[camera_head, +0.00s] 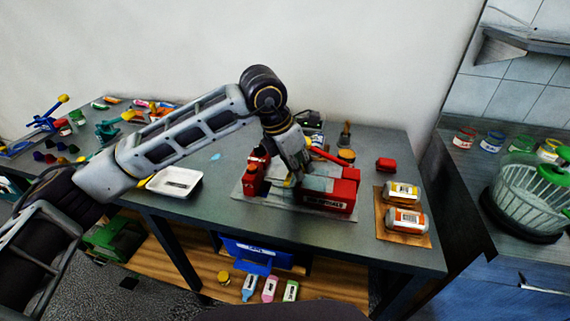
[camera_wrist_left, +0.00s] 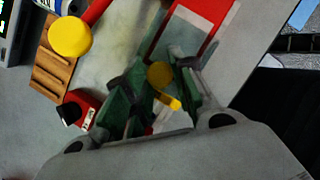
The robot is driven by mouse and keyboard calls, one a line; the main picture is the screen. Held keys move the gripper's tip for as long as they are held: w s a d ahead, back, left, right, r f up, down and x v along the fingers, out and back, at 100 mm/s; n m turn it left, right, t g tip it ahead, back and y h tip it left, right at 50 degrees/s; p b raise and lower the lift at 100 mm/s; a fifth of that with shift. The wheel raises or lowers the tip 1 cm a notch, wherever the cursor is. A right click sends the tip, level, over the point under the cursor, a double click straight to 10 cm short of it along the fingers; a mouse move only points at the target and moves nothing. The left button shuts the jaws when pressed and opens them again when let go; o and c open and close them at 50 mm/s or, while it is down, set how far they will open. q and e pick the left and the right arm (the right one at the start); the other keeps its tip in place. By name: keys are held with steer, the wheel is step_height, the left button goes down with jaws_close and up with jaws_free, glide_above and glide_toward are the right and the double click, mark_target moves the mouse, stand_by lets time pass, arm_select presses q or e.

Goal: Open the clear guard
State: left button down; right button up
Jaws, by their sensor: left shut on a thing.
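A red machine (camera_head: 340,194) stands on a grey base plate on the middle table. Its clear guard (camera_head: 318,184) is a pale see-through panel at the machine's front left; the wrist view shows a pale panel framed in red (camera_wrist_left: 186,34). My left gripper (camera_head: 292,178) reaches down over the guard's left side. In the left wrist view its green-padded fingers (camera_wrist_left: 158,88) are closed around a small yellow part, which looks like the guard's handle. The fingers hide much of this part, and I cannot tell how far the guard is raised. My right gripper is not in view.
A white tray (camera_head: 175,182) lies left of the machine. A wooden board (camera_head: 404,238) with two labelled cans is at the right, with a small red block (camera_head: 385,164) behind it. The table front is clear.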

mark_target(315, 177)
arm_select(q)
steer(key=shift+s+d, duration=0.25)
steer(key=shift+d, duration=0.5)
steer(key=shift+s+d, duration=0.2)
steer(key=shift+d, duration=0.55)
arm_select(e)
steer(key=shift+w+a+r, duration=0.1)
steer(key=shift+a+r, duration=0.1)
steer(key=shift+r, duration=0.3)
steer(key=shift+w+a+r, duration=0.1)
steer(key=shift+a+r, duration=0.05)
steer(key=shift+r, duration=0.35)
arm_select(q)
steer(key=c, duration=1.2)
jaws_free()
steer(key=shift+o, duration=0.2)
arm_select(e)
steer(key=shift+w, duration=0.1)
arm_select(q)
steer(key=shift+a+r, duration=0.1)
steer(key=shift+r, duration=0.05)
steer(key=v, duration=1.1)
steer(key=shift+r, duration=0.35)
steer(key=shift+s+a, duration=0.1)
steer(key=shift+a, duration=0.05)
